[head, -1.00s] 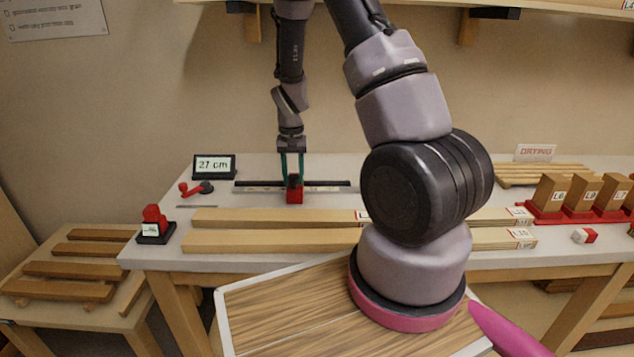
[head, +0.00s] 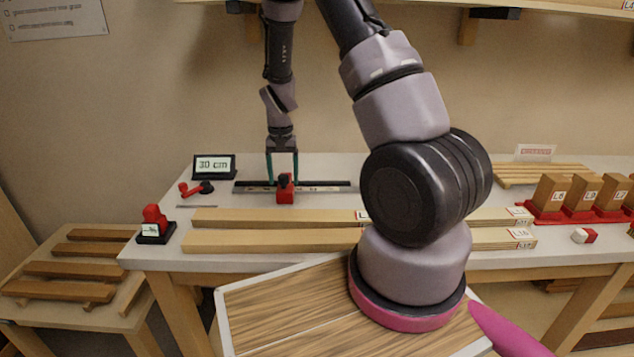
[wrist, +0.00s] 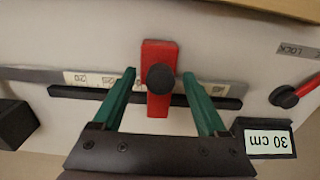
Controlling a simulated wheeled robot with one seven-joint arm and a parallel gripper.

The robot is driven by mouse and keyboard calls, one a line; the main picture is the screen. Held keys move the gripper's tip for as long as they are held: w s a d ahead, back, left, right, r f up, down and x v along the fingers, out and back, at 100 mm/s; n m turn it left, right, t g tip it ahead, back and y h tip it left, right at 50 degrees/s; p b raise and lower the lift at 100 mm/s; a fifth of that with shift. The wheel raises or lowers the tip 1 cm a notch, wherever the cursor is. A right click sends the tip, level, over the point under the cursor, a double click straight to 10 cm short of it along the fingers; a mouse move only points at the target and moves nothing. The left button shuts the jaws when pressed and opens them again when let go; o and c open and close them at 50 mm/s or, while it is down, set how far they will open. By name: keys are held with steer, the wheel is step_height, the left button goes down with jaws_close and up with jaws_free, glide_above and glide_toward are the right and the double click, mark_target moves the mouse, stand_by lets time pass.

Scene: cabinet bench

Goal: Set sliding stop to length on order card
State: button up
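The sliding stop (head: 285,192) is a red block with a black knob on a dark rail with a pale scale (head: 325,189). In the wrist view the stop (wrist: 160,108) stands between the fingers of my gripper (wrist: 159,75). The fingers are apart, with a gap on both sides of the stop. In the head view my gripper (head: 282,178) points down over the rail. The display (head: 213,166) reads 30 cm; it also shows upside down in the wrist view (wrist: 268,142). I cannot make out an order card.
A red lever with a black knob (head: 196,188) lies left of the rail, near a LOCK label (wrist: 299,50). Long boards (head: 270,240) lie in front of the rail. A red stamp-like object (head: 154,218) stands at the front left. Labelled wooden blocks (head: 550,192) stand right.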

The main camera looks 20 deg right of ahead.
steer(key=shift+r, duration=0.1)
steer(key=shift+r, duration=4.4)
steer(key=shift+s, duration=0.1)
